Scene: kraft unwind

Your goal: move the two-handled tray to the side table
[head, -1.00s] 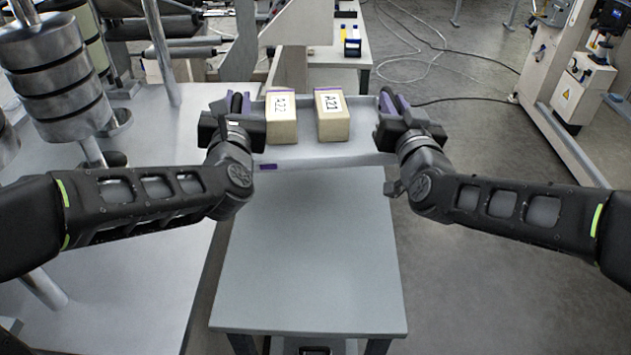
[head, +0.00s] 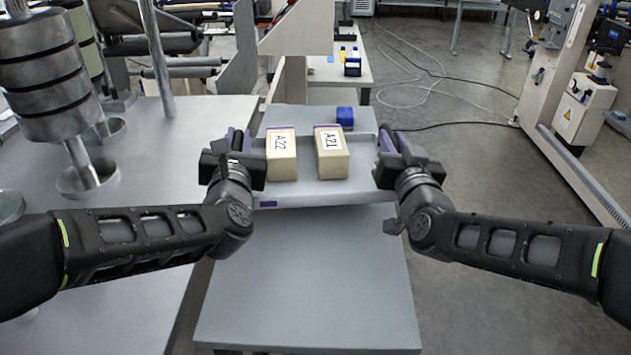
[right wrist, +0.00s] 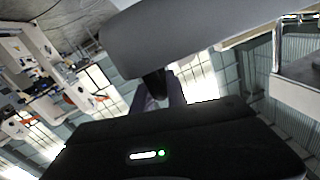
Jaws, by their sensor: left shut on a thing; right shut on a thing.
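The grey two-handled tray (head: 318,190) is held level between my two grippers in the head view. It carries two tan boxes, one labelled A22 (head: 281,160) on the left and one labelled A21 (head: 331,158) on the right. My left gripper (head: 240,148) is shut on the tray's left handle. My right gripper (head: 388,148) is shut on its right handle. The grey side table (head: 310,275) lies below and in front of the tray. I cannot tell how high the tray is above it. The right wrist view shows a grey surface (right wrist: 200,35) close up, probably the tray.
A larger grey bench (head: 120,240) with metal weights on a shaft (head: 45,95) stands left. A blue item (head: 345,117) lies behind the tray on the table's far part. A white machine (head: 575,105) stands right. The floor (head: 480,290) at right is clear.

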